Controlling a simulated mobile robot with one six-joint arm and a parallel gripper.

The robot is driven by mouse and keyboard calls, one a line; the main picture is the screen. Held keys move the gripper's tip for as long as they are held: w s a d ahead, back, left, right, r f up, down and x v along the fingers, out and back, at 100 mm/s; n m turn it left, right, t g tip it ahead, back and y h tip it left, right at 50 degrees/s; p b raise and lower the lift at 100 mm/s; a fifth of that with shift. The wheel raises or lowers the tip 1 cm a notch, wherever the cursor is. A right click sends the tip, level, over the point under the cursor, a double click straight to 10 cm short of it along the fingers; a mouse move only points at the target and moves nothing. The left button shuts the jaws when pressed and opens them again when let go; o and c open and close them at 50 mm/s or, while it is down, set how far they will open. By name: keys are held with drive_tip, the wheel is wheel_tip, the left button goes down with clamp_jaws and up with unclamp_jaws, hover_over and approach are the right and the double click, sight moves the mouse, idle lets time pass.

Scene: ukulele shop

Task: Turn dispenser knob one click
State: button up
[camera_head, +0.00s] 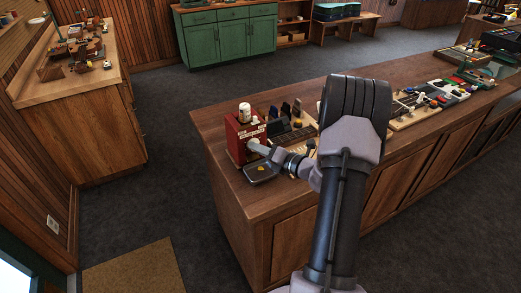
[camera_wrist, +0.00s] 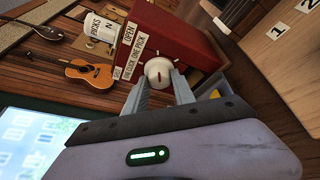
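The red dispenser (camera_head: 240,138) stands at the near left end of the wooden counter. In the wrist view the dispenser (camera_wrist: 176,35) fills the top middle, with labels reading "OPEN" and "ONE CLICK ONE PICK". Its round white knob (camera_wrist: 157,72) carries a short red mark, pointing roughly up in the picture. My gripper (camera_wrist: 159,79) has one finger on each side of the knob, the tips seeming to touch its rim. In the head view my gripper (camera_head: 259,149) reaches the dispenser's face, and the knob is hard to make out there.
A small dark tray (camera_head: 262,172) with a yellowish item lies below my gripper. A white jar (camera_head: 244,112) shows at the dispenser's top. A small orange ukulele (camera_wrist: 90,71) shows in the wrist view. Dark racks and small goods crowd the counter (camera_head: 227,183) to the right.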

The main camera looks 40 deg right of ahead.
drive_tip(key=o, duration=0.4)
drive_tip(key=shift+w+r, duration=0.1)
drive_tip(key=shift+r, duration=0.25)
drive_tip(key=shift+c, duration=0.2)
drive_tip(key=shift+o, duration=0.2)
drive_tip(key=shift+w+f, duration=0.25)
drive_tip(key=shift+f, duration=0.05)
drive_tip(key=p+v, duration=0.2)
drive_tip(key=v, duration=1.5)
drive_tip(key=shift+s+p, duration=0.2)
drive_tip(key=shift+p, duration=0.1)
drive_tip(key=shift+r, duration=0.1)
